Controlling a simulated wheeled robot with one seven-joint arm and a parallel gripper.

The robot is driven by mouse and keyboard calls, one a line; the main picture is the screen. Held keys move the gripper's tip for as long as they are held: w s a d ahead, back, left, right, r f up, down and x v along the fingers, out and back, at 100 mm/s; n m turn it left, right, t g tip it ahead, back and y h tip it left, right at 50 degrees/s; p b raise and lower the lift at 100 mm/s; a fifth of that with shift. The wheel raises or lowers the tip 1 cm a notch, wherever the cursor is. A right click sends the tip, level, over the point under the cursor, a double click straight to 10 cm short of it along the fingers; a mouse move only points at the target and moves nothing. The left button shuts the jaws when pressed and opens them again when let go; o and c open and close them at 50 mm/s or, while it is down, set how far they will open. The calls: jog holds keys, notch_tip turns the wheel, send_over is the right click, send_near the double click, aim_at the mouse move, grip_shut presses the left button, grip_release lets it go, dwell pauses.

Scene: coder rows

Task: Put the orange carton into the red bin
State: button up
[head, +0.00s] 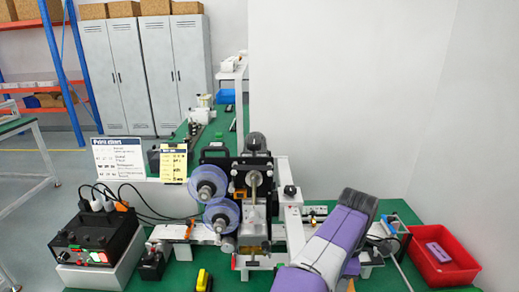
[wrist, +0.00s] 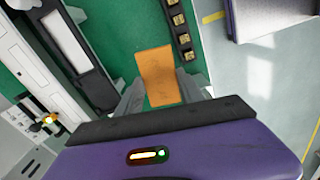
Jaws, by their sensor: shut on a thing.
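The orange carton (wrist: 157,72) shows in the wrist view between the two grey fingers of my gripper (wrist: 160,97), which is shut on it. Green surface lies behind it. In the head view my purple and grey arm covers the gripper. A small orange patch (head: 352,267) shows at the arm's right edge; I cannot tell if it is the carton. The red bin (head: 455,278) stands at the right end of the green bench in the head view, right of my arm. A purple block (head: 438,253) lies in it.
A machine with clear blue reels (head: 221,214) stands in the middle of the bench (head: 228,274), left of my arm. A black control box (head: 95,240) with plugs is at the left.

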jog(key=shift+d+f+m, duration=0.1)
jog(key=shift+d+m, duration=0.45)
jog(key=shift+m, duration=0.35)
jog(key=m, duration=0.1)
jog(key=d+m, duration=0.1)
jog(key=shift+s+d+f+m, duration=0.15)
jog(key=shift+s+d+m, duration=0.05)
jog(key=shift+s+m, duration=0.1)
jog(key=s+a+f+m+b, duration=0.1)
jog(key=s+a+f+m, duration=0.2)
jog(key=s+f+m, duration=0.8)
jog(key=s+f, duration=0.1)
jog(key=s, duration=0.4)
jog(key=shift+s+f+m, duration=0.2)
jog(key=shift+f+m, duration=0.15)
jog(key=shift+m, duration=0.05)
jog(key=shift+d, duration=0.1)
